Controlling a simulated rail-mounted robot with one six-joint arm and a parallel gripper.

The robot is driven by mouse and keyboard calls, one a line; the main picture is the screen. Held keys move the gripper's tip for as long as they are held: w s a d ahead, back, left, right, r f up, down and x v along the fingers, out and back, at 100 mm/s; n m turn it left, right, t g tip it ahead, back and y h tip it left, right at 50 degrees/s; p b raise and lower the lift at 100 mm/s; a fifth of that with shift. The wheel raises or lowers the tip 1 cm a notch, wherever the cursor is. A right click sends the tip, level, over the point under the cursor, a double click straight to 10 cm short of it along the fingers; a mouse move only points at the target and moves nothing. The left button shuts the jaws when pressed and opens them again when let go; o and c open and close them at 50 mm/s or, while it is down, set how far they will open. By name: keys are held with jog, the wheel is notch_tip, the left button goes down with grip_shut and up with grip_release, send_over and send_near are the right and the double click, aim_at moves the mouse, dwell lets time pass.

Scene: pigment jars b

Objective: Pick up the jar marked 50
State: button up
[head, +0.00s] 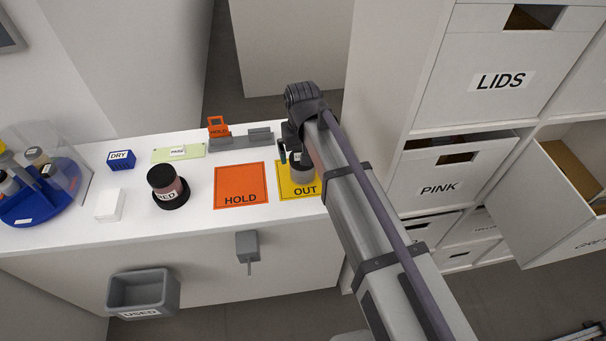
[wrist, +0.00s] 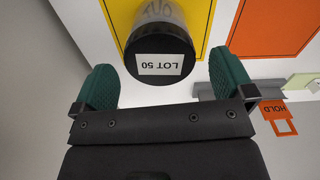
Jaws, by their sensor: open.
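The jar marked LOT 50 (wrist: 160,52) has a dark lid with a white label and shows upside down in the wrist view. It stands on the yellow OUT mat (wrist: 204,15). In the head view the jar (head: 302,171) is partly hidden by my arm. My gripper (wrist: 160,82) is open, with its two green fingertips apart on either side of the jar's near edge. In the head view my gripper (head: 291,151) is at the jar, and its fingers are hard to make out.
An orange HOLD mat (head: 240,187) lies bare to the left. A dark-lidded jar (head: 167,184) stands further left, near a blue rack (head: 45,205) of jars. A grey rail (head: 230,143) with an orange HOLD tag (head: 218,128) is behind. Cabinets (head: 470,100) stand at right.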

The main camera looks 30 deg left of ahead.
notch_tip(320, 180, down, 6)
jog(key=b, duration=0.5)
jog(key=shift+r, duration=0.5)
jog(key=shift+c, duration=0.3)
jog(key=c, duration=0.9)
